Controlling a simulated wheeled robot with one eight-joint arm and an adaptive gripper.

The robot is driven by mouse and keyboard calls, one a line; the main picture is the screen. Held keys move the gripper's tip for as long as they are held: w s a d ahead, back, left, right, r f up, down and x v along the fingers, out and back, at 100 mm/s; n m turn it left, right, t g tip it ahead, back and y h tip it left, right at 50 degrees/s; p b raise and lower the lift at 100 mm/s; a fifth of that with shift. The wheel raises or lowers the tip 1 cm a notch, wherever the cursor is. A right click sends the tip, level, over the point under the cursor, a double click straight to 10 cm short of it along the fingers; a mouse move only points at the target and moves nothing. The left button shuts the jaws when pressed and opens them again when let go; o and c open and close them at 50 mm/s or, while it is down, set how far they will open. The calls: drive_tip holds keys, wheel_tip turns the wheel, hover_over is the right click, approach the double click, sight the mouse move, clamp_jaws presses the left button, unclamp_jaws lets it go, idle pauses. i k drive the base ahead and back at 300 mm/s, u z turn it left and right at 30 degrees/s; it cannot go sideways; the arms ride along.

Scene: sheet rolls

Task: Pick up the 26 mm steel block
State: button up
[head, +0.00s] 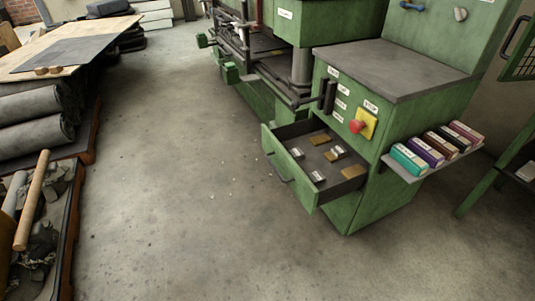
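An open drawer (287,186) in the green machine cabinet holds several small blocks. One pale grey, labelled block (318,177) lies near the drawer's front right. Another pale block (297,153) lies at the left side, and a third pale one (337,151) lies near the middle. Brass-coloured blocks (320,139) lie at the back and at the right (353,171). The markings are too small to read, so I cannot tell which block is the 26 mm steel one. My gripper is not in view.
The green cabinet (343,205) has a red stop button (355,127) above the drawer. A side shelf (403,170) carries several coloured boxes. Dark rolls (35,130) and a scrap bin (68,235) stand at the left. The concrete floor (180,170) between is clear.

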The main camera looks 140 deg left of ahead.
sight(296, 154)
drive_tip(key=u, duration=5.3)
drive_tip(key=i, duration=1)
drive_tip(key=u, duration=0.05)
